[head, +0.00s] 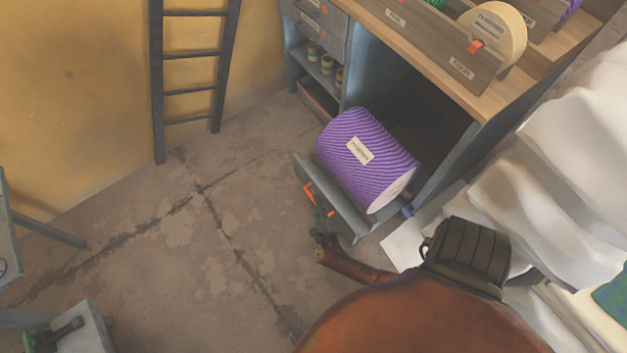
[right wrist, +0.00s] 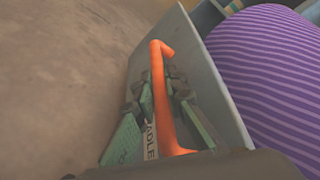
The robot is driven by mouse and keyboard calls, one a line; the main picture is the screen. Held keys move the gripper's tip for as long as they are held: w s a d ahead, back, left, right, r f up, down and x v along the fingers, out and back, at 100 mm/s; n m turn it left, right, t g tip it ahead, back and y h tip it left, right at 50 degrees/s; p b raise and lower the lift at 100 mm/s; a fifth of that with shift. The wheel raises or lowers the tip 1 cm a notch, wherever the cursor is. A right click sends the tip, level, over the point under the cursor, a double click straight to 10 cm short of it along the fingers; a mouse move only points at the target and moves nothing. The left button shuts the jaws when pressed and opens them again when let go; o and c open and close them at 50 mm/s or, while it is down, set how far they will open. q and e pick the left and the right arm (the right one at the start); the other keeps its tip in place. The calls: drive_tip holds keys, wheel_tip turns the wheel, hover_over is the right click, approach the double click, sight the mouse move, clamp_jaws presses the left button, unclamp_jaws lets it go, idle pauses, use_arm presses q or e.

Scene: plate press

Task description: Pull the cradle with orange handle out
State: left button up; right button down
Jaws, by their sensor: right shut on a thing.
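The cradle (head: 350,224) is a grey tray at the foot of the blue-grey cabinet, sticking out from its open lower bay. A large purple striped roll with a pale label (head: 389,171) lies in it. The orange handle (head: 307,189) is on the cradle's front panel. My right gripper (head: 317,211) is at the handle, and in the right wrist view its green-padded fingers (right wrist: 154,98) are shut on the orange handle (right wrist: 159,90), one on each side. A label beside the handle is partly hidden. My left gripper is not clearly seen.
The cabinet's wooden top (head: 440,57) carries labelled dividers and a cream roll (head: 497,36). A dark ladder (head: 157,95) leans on the yellow wall. White draped material (head: 570,150) stands at right. The cracked floor (head: 215,240) before the cradle is clear.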

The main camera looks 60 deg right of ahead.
drive_tip(key=shift+s+d+f, duration=0.1)
drive_tip(key=shift+s+d, duration=0.05)
drive_tip(key=shift+d, duration=0.05)
drive_tip(key=c, duration=2.2)
unclamp_jaws()
drive_tip(key=shift+c, duration=0.2)
drive_tip(key=shift+a, duration=0.1)
drive_tip(key=v, duration=0.7)
drive_tip(key=shift+a, duration=0.2)
